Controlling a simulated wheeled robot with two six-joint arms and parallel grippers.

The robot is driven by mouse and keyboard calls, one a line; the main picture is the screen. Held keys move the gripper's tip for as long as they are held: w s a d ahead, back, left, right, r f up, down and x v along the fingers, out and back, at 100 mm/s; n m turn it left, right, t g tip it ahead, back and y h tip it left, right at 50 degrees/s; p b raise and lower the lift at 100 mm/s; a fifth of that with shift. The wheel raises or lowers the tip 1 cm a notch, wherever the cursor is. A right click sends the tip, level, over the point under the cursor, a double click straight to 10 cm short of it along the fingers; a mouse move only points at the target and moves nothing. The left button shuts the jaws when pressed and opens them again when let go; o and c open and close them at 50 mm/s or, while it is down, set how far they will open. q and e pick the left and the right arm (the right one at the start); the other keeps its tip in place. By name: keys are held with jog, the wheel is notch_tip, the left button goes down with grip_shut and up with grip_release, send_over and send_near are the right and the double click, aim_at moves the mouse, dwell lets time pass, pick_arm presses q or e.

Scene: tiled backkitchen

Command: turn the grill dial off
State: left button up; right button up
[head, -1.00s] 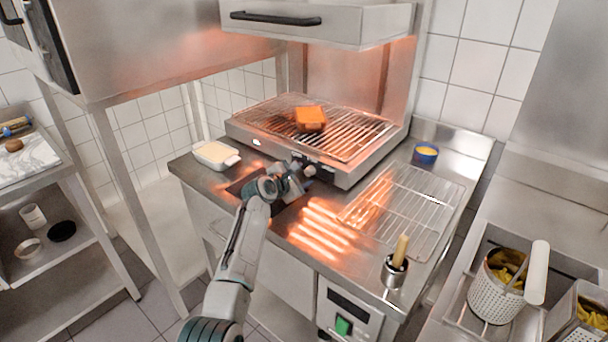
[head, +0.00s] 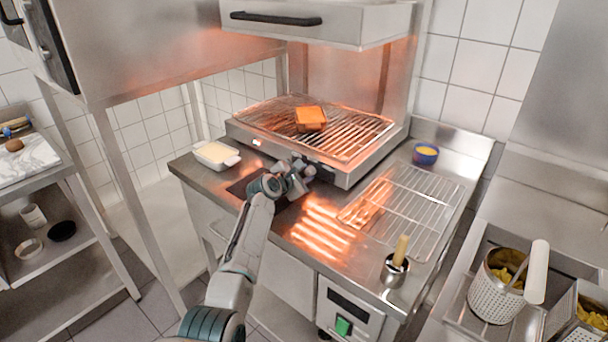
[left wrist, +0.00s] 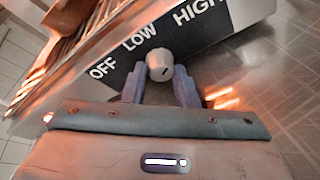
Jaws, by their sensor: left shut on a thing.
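The grill (head: 352,174) stands on the steel counter, its rack and surroundings glowing orange. In the left wrist view its front panel carries the words OFF, LOW and HIGH around a pale round dial (left wrist: 160,65). A short dark mark shows on the dial's face; I cannot tell exactly which word it points to. My left gripper (head: 304,170) is at the grill's front panel. In the left wrist view its two fingers (left wrist: 160,88) stand on either side of the dial, shut on it. In the head view the gripper hides the dial. My right gripper is not in view.
A browned block of food (head: 310,118) lies on the grill rack. A white dish (head: 216,155) sits to the left.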

pick_arm(q)
jog(key=shift+a+r+n+g+h+p, duration=0.15)
jog(key=shift+n+g+h+p, duration=0.15)
jog(key=shift+n+p, duration=0.6)
jog(key=shift+n+g+h+p, duration=0.3)
jog(key=shift+p, duration=0.4)
jog(key=shift+n+p, duration=0.35)
jog(key=shift+n, duration=0.15)
jog(key=shift+w+f+n+g+h, duration=0.1)
jog(key=shift+f+n+g+h, duration=0.2)
jog(key=shift+n+h, duration=0.35)
jog(key=shift+n, duration=0.25)
jog(key=o, duration=1)
jog(key=shift+p, duration=0.3)
